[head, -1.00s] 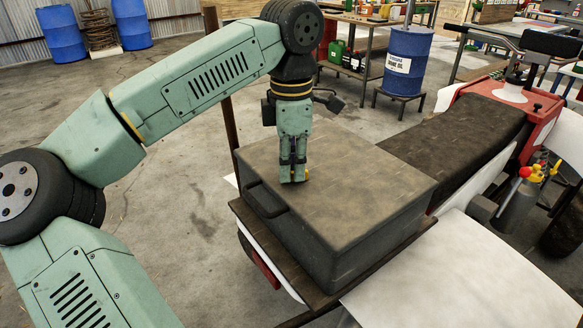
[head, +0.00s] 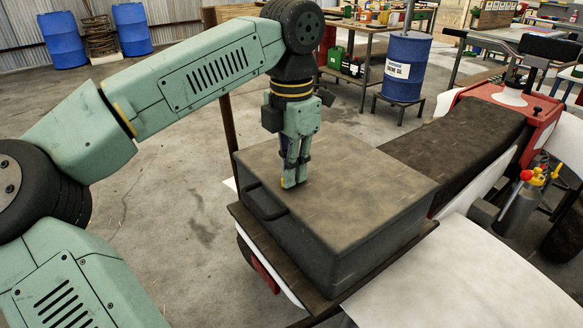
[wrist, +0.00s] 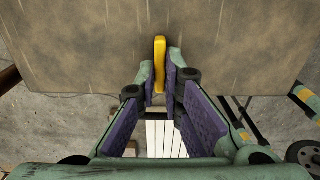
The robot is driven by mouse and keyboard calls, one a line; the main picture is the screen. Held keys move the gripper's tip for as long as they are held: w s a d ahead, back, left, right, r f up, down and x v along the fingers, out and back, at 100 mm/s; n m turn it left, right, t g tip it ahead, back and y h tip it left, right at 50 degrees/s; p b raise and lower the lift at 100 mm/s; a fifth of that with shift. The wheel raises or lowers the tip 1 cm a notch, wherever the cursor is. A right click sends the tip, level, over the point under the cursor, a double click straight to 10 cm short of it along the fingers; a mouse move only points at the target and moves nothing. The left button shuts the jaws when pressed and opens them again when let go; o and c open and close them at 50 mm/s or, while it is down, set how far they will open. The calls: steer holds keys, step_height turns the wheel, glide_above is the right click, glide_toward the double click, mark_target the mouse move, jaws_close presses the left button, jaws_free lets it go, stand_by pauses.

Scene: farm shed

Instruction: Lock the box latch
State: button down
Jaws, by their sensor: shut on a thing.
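The box (head: 350,190) is dark, dusty and shut, with a handle on its left side. It sits on a rack behind a vehicle's seat. My gripper (head: 290,184) points down at the lid, near the left of its top. In the wrist view my gripper (wrist: 161,80) has its fingertips closed around a narrow yellow bar (wrist: 160,62), which looks like the latch lever. The bar stands out against the brown box surface (wrist: 80,45) and points away from my palm. In the head view the fingers mostly hide it. Whether the latch is locked cannot be told.
A dark seat (head: 455,140) lies behind the box, with white panels (head: 465,285) to the right. A blue drum (head: 406,68) on a stand and a workbench (head: 360,45) are farther back. The floor (head: 170,200) left of the box is clear.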

steer(key=c, duration=1.7)
jaws_free()
step_height(320, 180, up, 8)
steer(key=shift+f, duration=0.25)
